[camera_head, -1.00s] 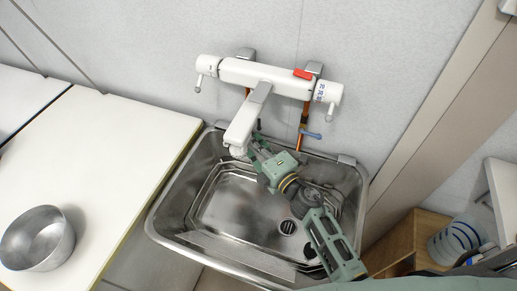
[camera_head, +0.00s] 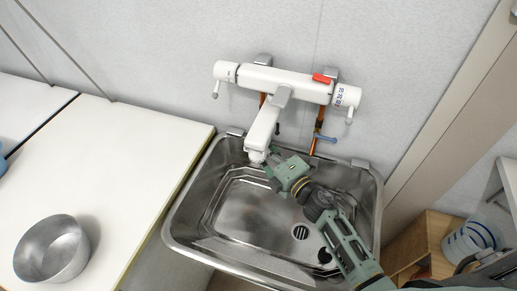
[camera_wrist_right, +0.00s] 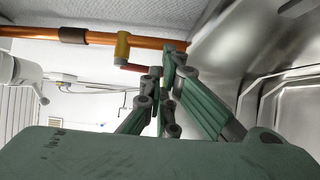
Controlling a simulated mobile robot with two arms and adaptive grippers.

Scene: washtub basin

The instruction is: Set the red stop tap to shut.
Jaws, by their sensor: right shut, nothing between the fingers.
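In the right wrist view, the red stop tap's handle (camera_wrist_right: 132,67) sticks out from a brass valve body (camera_wrist_right: 123,46) on a copper pipe. The handle looks roughly in line with the pipe, though it is foreshortened. My right gripper (camera_wrist_right: 166,62) is shut and empty, its fingertips just right of the handle in that view; I cannot tell whether they touch. In the head view, my right gripper (camera_head: 272,160) is over the back of the basin beside the spout tip. I cannot make out the red stop tap there. My left gripper is out of view.
The white mixer (camera_head: 272,80) has a red piece (camera_head: 322,78) on top, and its spout (camera_head: 264,124) overhangs the steel basin (camera_head: 190,192). A blue-handled tap (camera_head: 325,138) is on the right pipe. A metal bowl (camera_head: 52,248) stands on the left counter.

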